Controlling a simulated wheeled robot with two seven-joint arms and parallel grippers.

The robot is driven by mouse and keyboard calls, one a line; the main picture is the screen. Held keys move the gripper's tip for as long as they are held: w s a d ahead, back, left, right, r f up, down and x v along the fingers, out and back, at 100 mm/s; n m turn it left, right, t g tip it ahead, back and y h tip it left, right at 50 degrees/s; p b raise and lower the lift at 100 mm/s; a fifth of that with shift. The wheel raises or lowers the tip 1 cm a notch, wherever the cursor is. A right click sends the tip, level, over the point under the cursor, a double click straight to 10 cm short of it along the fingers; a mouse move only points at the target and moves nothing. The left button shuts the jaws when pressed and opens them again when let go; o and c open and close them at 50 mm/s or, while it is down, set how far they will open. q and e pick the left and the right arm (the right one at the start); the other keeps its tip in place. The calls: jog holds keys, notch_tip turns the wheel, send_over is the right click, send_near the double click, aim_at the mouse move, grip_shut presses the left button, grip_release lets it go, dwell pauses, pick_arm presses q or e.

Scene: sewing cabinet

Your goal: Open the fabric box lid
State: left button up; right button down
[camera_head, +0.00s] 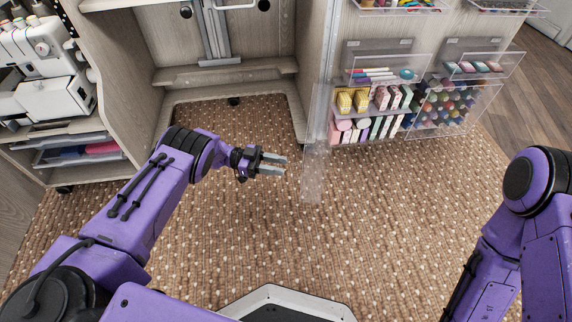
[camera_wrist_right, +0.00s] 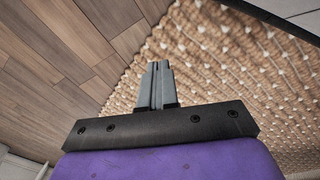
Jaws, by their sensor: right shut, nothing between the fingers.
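No box with a lid that I can surely name as the fabric box shows in either view. A clear tray (camera_head: 60,163) with folded blue and pink cloth sits on a low shelf at the left of the head view; I cannot tell if it has a lid. My left gripper (camera_head: 284,165) is over the carpet in front of the cabinet's open bay, its two fingers apart and empty. My right gripper (camera_wrist_right: 158,72) shows in the right wrist view, fingers together and empty, above carpet and wood floor. It is outside the head view.
A white sewing machine (camera_head: 45,65) stands at upper left. Clear door bins (camera_head: 440,135) with thread spools and small boxes hang on the cabinet door at the right. A clear upright panel (camera_head: 313,172) is just right of my left gripper. The carpet (camera_head: 370,220) is clear.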

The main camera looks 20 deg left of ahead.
pick_arm(q)
jog(key=a, duration=0.7)
jog(key=shift+s, duration=0.2)
pick_arm(e)
jog(key=shift+w+r+m+t, duration=0.3)
jog(key=shift+w, duration=0.1)
pick_arm(q)
jog(key=shift+r+p, duration=0.1)
jog(key=shift+p, duration=0.2)
pick_arm(e)
jog(key=shift+r, duration=0.1)
